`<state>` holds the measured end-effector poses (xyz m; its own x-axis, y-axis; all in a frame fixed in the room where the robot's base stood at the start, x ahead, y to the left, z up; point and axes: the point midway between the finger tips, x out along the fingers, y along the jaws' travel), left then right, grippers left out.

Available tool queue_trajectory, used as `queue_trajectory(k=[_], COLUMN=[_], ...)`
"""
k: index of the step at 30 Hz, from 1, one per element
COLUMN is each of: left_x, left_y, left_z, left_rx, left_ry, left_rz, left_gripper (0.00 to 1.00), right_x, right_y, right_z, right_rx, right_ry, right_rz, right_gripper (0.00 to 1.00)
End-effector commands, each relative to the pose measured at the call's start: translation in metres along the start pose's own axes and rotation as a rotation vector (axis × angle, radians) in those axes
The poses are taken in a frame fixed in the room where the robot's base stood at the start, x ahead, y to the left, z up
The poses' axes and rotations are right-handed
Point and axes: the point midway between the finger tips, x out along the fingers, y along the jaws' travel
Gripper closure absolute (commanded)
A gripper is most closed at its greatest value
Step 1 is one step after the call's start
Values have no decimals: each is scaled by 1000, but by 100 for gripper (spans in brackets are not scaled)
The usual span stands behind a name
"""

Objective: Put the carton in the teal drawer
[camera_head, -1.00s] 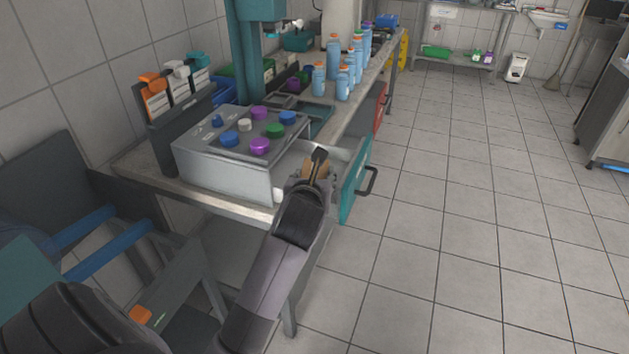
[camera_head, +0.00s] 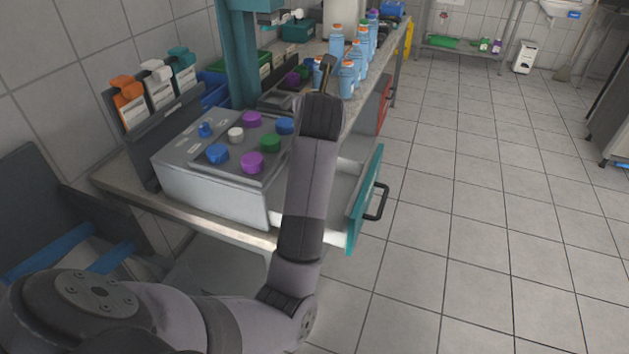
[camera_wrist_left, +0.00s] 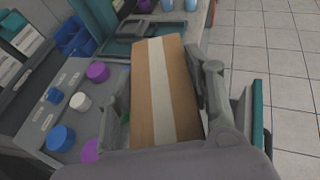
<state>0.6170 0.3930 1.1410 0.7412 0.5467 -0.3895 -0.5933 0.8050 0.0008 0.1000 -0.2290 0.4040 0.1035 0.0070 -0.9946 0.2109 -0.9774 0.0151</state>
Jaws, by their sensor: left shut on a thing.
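The carton (camera_wrist_left: 165,90), a brown box with a pale tape strip, is between the fingers of my left gripper (camera_wrist_left: 165,100) in the left wrist view. In the head view the left gripper (camera_head: 328,72) is shut on it, held up in front of the blue bottles, and the carton is mostly hidden by my wrist. The teal drawer (camera_head: 364,200) is pulled open below my forearm, its pale inside partly covered by my arm. Its teal front also shows at the right of the left wrist view (camera_wrist_left: 257,125). My right gripper is out of view.
A grey box with coloured knobs (camera_head: 200,185) stands on the bench left of my arm. Several blue bottles (camera_head: 347,80) stand behind the gripper. A teal column (camera_head: 238,60) rises at the back. The tiled floor on the right is clear.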

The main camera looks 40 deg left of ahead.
Motion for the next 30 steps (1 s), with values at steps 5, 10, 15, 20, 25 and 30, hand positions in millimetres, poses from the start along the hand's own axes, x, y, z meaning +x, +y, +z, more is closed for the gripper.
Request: queue_trajectory(k=[5,10,15,20,25,30], left_x=[7,23,41,54,60,69], left_y=[0,1,0,0,0,0], left_z=[-17,-57,-100,-130,-144,-166], left_rx=[4,7,7,4,1,3], left_ry=[4,5,5,1,-1,1], left_rz=[2,2,1,0,0,0], left_gripper=[86,86,86,86,86,86], right_x=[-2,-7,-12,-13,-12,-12], right_y=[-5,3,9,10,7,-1], right_z=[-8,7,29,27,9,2], right_rx=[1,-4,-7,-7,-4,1], right_ry=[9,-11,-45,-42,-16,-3], right_rz=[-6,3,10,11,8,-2], right_gripper=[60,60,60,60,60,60])
